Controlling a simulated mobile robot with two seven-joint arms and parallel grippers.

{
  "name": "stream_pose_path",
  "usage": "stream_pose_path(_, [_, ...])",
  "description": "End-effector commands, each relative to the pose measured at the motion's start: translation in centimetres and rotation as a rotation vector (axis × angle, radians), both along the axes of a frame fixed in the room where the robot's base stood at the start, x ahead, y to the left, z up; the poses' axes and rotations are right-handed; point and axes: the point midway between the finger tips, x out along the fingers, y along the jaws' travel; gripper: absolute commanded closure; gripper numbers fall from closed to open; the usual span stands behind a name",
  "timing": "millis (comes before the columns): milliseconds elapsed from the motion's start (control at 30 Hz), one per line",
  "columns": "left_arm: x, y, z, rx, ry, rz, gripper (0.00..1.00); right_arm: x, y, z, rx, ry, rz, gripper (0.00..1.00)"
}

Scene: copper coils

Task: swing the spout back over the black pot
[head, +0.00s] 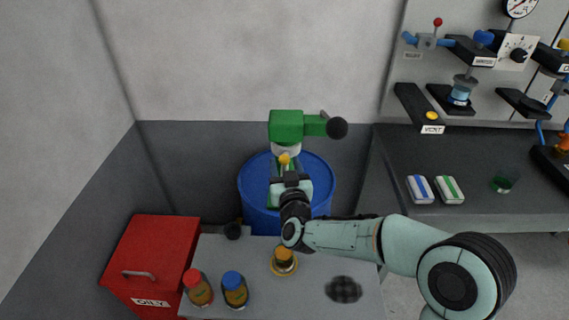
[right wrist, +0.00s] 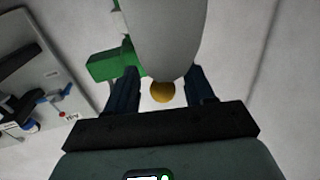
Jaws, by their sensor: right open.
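A green pump head (head: 286,125) with a pale collar stands over the blue drum (head: 325,180). A green part that looks like the spout (head: 273,192) points toward the near side, partly hidden by my gripper. A yellow knob (head: 284,158) sits below the collar. My right gripper (head: 287,172) is open at the knob; in the right wrist view the knob (right wrist: 162,92) shows between the fingers, with no clear contact. A small dark round thing (head: 232,231), perhaps the black pot, is at the bench's back left. My left gripper is not in view.
A black-ended handle (head: 337,128) sticks out right from the pump. The grey bench (head: 225,262) holds two capped jars and a brass-coloured item (head: 283,262). A red bin (head: 150,262) stands left. My right arm crosses over the bench's right side.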

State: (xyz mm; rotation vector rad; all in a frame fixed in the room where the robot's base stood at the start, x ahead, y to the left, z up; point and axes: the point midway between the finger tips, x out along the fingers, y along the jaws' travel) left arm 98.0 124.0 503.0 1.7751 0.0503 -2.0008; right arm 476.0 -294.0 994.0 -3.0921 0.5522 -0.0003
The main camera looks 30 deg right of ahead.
Motion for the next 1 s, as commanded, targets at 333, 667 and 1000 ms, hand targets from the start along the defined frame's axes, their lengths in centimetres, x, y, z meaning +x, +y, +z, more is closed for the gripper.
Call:
stream_pose_path(333, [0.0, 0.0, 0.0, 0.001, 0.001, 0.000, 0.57, 1.0, -0.4, 0.0, 0.000, 0.000, 0.000, 0.47])
stream_pose_path(667, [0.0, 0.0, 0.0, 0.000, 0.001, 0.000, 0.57, 0.9, -0.4, 0.0, 0.000, 0.000, 0.000, 1.00])
stream_pose_path(1000, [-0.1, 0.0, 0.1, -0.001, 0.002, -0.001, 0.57, 1.6, 0.0, -0.1, 0.002, 0.002, -0.009, 1.00])
